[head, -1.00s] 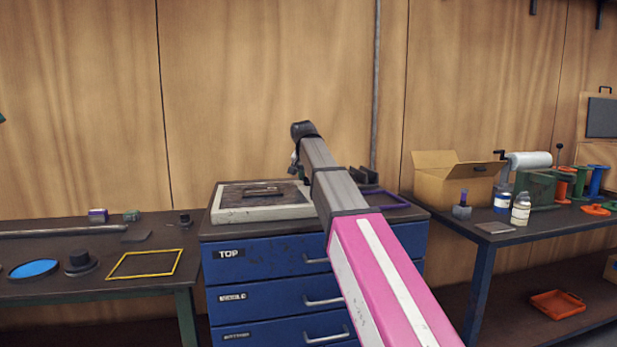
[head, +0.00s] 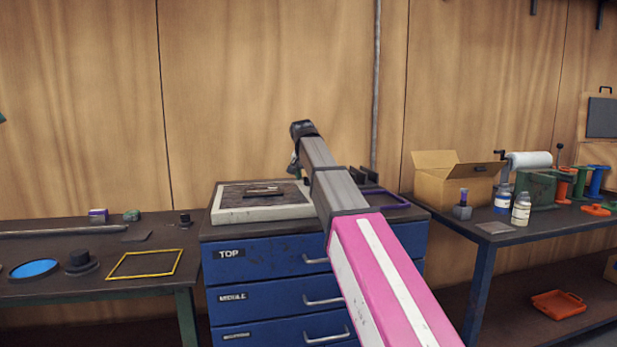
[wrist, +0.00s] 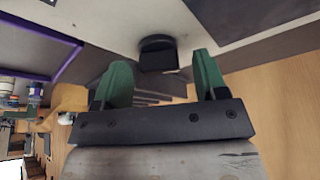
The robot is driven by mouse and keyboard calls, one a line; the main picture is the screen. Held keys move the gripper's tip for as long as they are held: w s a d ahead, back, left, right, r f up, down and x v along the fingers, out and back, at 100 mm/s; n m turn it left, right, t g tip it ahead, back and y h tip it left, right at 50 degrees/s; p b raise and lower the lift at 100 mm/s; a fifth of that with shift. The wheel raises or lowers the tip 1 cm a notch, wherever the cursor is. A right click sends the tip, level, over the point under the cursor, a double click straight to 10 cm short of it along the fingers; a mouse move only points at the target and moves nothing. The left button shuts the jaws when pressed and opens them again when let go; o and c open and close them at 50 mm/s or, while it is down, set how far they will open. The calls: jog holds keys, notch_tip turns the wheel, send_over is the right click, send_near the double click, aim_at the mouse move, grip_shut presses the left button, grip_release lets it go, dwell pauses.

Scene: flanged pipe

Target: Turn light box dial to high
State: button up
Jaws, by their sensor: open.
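The light box (head: 228,216) is a flat box with a pale frame and a dark top panel, on top of the blue drawer cabinet. Its pale side (wrist: 215,56) also shows in the wrist view. A black dial (wrist: 157,50) stands out from that side. My gripper (wrist: 162,60) is open, with its green fingers to the left and right of the dial. The dial is between the fingertips in the picture; I cannot tell whether either finger touches it. In the head view my arm hides the dial, and the gripper is mostly hidden too.
A purple frame (head: 403,203) lies on the cabinet top, right of my arm. A small dark flat object (head: 263,191) lies on the light box. A cluttered table (head: 150,290) stands left of the cabinet, and another with a cardboard box (head: 446,185) stands right.

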jog(key=v, duration=1)
jog(key=shift+r, duration=0.25)
jog(key=shift+s+a, duration=0.1)
